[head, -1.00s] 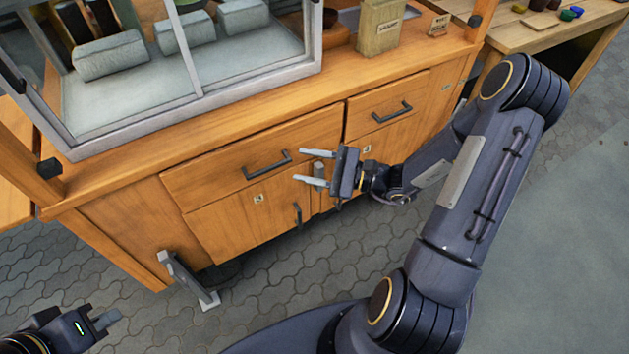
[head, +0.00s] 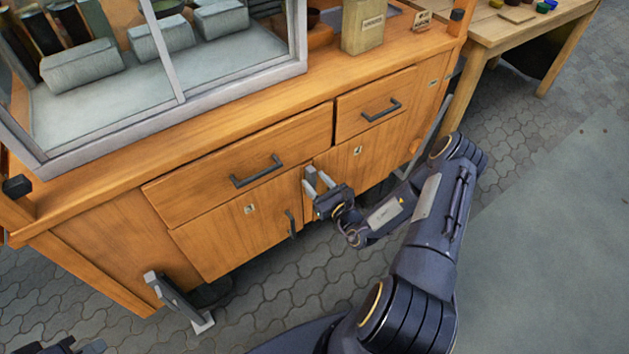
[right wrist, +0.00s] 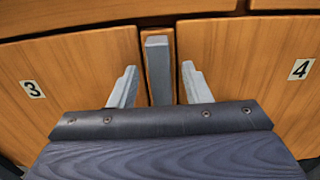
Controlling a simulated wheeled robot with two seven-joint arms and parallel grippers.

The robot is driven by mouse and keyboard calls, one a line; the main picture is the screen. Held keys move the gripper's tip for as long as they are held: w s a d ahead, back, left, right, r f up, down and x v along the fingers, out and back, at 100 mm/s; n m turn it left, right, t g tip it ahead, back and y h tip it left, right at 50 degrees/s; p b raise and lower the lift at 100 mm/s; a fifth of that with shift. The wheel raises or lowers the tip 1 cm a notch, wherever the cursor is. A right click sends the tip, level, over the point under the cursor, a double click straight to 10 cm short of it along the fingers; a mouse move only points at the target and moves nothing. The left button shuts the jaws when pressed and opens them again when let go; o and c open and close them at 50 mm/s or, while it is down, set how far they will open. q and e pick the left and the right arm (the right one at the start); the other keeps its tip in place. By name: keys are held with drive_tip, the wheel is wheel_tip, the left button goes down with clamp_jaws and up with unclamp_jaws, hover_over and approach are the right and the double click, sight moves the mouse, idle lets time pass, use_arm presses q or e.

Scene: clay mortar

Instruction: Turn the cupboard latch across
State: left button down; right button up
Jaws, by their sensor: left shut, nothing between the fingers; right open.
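The cupboard latch (right wrist: 158,72) is an upright grey bar on the post between doors 3 and 4 in the right wrist view. My right gripper (right wrist: 158,88) is open, with one finger on each side of the bar and a gap on both sides. In the head view my right gripper (head: 318,180) is at the cupboard front, its fingers hiding much of the latch. Door 3 (head: 225,235) and door 4 (head: 365,160) are closed. My left gripper (head: 92,347) is shut and only partly visible at the bottom left edge.
Drawers with dark handles (head: 258,170) are above the doors. Door 3 has a dark vertical handle (head: 291,224). A glass case (head: 180,100) stands on the cupboard top. A grey metal leg (head: 180,302) sticks out below at the left. The paving in front is clear.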

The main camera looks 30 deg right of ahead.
drive_tip(key=shift+w, duration=0.65)
drive_tip(key=shift+c, duration=0.2)
clamp_jaws()
